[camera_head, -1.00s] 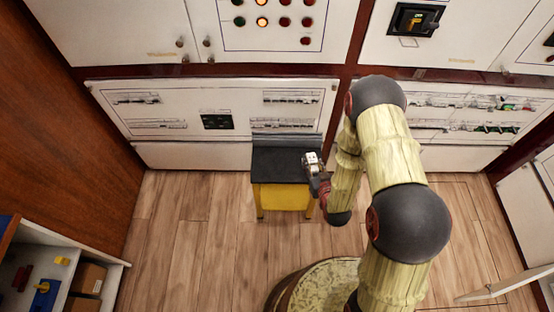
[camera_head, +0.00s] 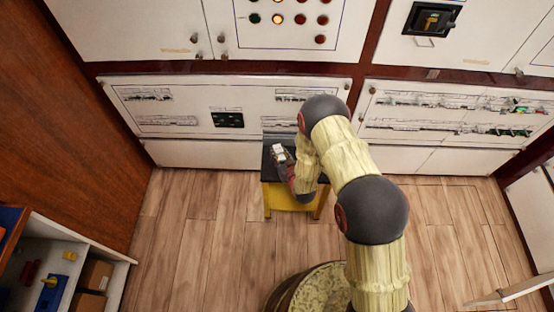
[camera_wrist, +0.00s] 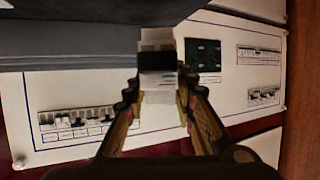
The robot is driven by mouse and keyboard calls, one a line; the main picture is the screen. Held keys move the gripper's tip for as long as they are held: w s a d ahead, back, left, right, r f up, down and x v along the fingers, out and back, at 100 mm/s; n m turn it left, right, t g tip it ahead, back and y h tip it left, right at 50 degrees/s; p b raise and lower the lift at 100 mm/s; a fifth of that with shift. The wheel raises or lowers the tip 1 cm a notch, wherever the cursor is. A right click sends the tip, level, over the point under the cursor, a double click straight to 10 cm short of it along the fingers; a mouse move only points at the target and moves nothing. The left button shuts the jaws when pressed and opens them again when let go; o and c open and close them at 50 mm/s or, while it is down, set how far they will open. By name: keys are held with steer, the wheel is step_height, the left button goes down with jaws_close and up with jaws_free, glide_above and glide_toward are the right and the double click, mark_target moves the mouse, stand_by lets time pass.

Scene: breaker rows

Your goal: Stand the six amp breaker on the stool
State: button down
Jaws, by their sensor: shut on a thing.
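The six amp breaker (camera_wrist: 158,65) is a small white block between the two fingers of my gripper (camera_wrist: 158,88) in the wrist view. My gripper is shut on it. In the head view the breaker (camera_head: 279,152) shows at the end of my gripper (camera_head: 282,160), over the dark top of the stool. The stool (camera_head: 284,199) has a black top and a yellow body, and stands in front of the lower white panel. My arm hides the right part of its top. I cannot tell whether the breaker touches the top. Its label is too small to read.
White panels with breaker rows (camera_head: 145,95) and a dark green socket plate (camera_head: 228,120) stand behind the stool. An open shelf with boxes (camera_head: 95,275) is at the lower left. A round patterned stool or tub (camera_head: 312,285) is at the bottom. Wooden floor left of the stool is clear.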

steer(key=shift+w+a+f, duration=0.4)
steer(key=shift+w+f, duration=0.05)
steer(key=shift+f, duration=0.25)
steer(key=shift+f+b, duration=1)
steer(key=shift+f, duration=0.55)
steer(key=shift+f, duration=0.15)
steer(key=c, duration=1.5)
jaws_free()
steer(key=shift+c, duration=0.2)
steer(key=shift+o, duration=0.4)
